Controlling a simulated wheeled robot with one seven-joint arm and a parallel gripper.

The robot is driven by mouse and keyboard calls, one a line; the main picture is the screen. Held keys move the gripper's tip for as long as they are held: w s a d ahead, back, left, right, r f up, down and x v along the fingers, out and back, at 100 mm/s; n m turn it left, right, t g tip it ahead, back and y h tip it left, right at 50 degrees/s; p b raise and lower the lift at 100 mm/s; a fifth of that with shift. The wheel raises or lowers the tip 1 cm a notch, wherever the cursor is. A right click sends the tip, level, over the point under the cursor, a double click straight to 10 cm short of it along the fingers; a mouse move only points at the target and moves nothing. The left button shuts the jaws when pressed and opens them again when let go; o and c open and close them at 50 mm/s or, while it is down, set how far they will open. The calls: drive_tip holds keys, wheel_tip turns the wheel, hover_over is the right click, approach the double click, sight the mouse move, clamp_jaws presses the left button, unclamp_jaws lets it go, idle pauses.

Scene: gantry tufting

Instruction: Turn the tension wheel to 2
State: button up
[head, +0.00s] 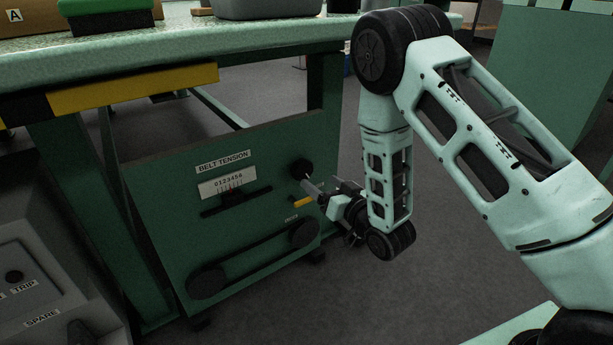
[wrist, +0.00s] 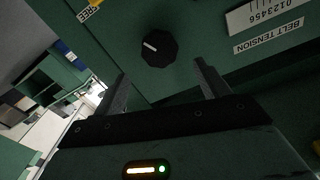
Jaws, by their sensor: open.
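The tension wheel (head: 301,169) is a black faceted knob on the upper right of the green belt tension panel (head: 165,185). In the wrist view the wheel (wrist: 159,50) shows a white index line pointing to the upper left of the picture. The scale (head: 228,184) reads 0 to 6 above a dark slot; its pointer is too small and dark to read. The scale (wrist: 268,14) is upside down and cut off in the wrist view. My gripper (head: 308,185) is open, its fingers towards the panel just below the wheel. In the wrist view my gripper (wrist: 160,71) holds nothing.
A yellow piece (head: 303,202) sits on the panel just below the wheel, close to my fingers. Two black pulleys with a belt (head: 255,256) lie lower on the panel. The bench top (head: 270,38) overhangs above. Grey floor (head: 350,300) is clear in front.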

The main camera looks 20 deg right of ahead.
sight(305, 171)
drive_tip(key=b+x, duration=0.2)
drive_tip(key=x, duration=0.4)
drive_tip(key=shift+f, duration=0.1)
drive_tip(key=shift+w+a, duration=0.2)
drive_tip(key=shift+w, duration=0.5)
drive_tip(key=c, duration=1)
